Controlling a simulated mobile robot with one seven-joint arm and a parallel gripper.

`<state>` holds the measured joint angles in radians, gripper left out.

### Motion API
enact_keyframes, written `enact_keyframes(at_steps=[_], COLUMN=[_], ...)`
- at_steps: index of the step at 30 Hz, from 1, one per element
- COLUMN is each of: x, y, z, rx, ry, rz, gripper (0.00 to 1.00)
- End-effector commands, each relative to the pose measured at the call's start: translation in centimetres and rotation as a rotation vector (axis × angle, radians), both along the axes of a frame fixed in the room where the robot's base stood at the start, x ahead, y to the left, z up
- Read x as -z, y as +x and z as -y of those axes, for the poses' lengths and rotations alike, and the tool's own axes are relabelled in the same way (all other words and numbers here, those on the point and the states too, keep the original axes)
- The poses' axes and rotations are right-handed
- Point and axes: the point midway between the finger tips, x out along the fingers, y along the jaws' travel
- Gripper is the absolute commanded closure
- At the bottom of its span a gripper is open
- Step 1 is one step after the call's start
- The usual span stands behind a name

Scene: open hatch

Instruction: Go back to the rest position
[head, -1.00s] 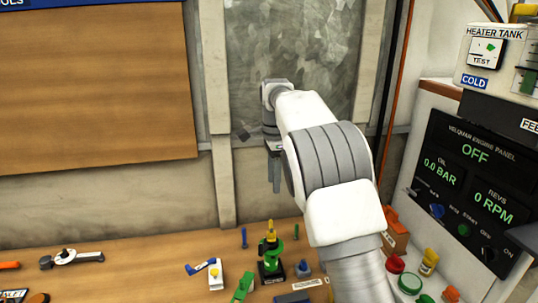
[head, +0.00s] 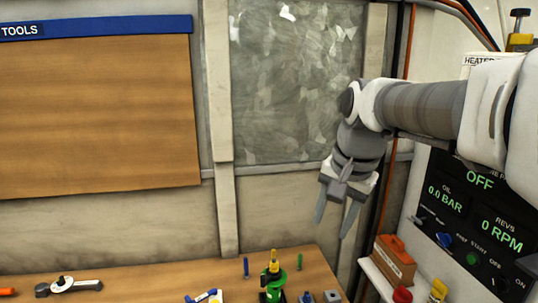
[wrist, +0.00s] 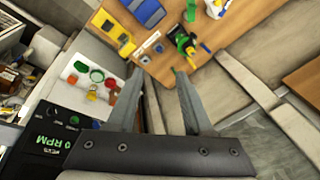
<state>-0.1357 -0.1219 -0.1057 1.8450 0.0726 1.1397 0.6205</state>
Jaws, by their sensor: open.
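My gripper (head: 335,228) is open and empty in the head view, hanging fingers down in front of the wall, left of the engine panel (head: 472,215). My arm comes in from the right edge and covers part of the panel and the heater tank label. In the wrist view my gripper (wrist: 158,78) also shows with its two fingers apart and nothing between them. The workbench (head: 140,283) lies below and beyond the fingertips.
A green and black tool with a yellow top (head: 273,277) stands on the bench. An orange box (head: 394,262) and a yellow item (head: 438,290) sit below the panel. The wooden tool board (head: 95,115) is clear of my arm.

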Motion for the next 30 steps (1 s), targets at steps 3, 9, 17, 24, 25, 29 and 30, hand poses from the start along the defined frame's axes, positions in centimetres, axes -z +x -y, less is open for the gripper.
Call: enact_keyframes(at_steps=[3, 9, 17, 24, 25, 29, 30], x=[0.3, 1.6, 4.6, 6.9, 7.0, 7.3, 7.3], y=[-3.1, -7.9, -13.5, -16.3, -16.4, -16.7, -16.7], z=[0.6, 1.3, 2.1, 2.5, 2.5, 2.5, 2.6], rx=[-0.086, -0.24, -0.427, -0.532, -0.538, -0.55, -0.551], ry=[-0.032, -0.104, -0.221, -0.301, -0.306, -0.314, -0.315], rz=[0.044, 0.115, 0.194, 0.23, 0.233, 0.234, 0.234], gripper=[0.49, 0.49, 0.49, 0.49, 0.49, 0.49, 0.49])
